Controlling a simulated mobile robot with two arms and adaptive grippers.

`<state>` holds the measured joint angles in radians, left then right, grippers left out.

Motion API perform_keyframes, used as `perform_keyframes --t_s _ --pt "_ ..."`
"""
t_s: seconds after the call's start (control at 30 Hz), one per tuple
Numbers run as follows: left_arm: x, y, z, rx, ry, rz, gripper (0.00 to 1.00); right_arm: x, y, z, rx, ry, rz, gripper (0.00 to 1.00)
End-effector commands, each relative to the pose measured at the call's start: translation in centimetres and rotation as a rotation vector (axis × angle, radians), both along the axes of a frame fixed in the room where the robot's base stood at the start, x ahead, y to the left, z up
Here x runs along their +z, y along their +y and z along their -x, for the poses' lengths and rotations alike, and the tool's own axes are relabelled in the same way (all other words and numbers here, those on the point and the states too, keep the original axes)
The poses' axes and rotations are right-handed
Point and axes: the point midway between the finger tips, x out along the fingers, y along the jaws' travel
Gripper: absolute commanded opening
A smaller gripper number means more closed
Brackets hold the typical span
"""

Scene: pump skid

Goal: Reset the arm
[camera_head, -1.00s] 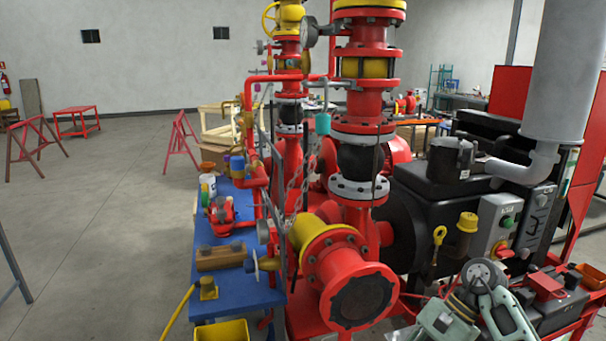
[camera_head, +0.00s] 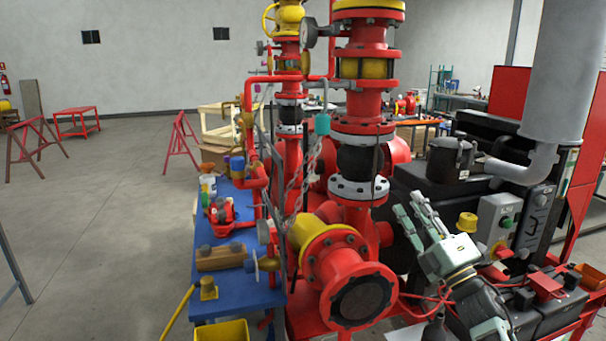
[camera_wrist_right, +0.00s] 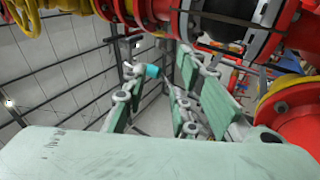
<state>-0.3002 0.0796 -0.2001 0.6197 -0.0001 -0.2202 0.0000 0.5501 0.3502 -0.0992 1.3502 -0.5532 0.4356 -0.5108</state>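My right gripper (camera_head: 411,203) is raised in front of the black pump engine at the right of the head view. Its pale green fingers point up and to the left, just right of the red pump pipe. In the right wrist view the fingers of the right gripper (camera_wrist_right: 163,72) are spread apart, with nothing held between them. My left gripper is not in view.
The red pump pipe (camera_head: 350,285) with its flanges stands close left of the gripper. A grey control box (camera_head: 496,220) and a red-framed cart (camera_head: 575,325) are at the right. A blue bench (camera_head: 235,298) is further left. Open floor lies at the left.

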Motion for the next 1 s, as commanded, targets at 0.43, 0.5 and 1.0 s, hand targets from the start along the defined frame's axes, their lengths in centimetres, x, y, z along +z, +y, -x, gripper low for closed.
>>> perform_keyframes --t_s 0.43,0.5,1.0 --pt "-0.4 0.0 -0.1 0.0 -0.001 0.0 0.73 -15.9 -9.4 -4.6 -0.06 0.665 -1.123 0.26" --pt "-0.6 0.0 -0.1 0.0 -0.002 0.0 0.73 -19.9 -9.2 -4.0 -0.091 0.716 -1.131 0.26" --pt "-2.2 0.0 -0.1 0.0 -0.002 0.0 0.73 -53.2 -6.3 10.0 -0.383 1.176 -1.182 0.26"
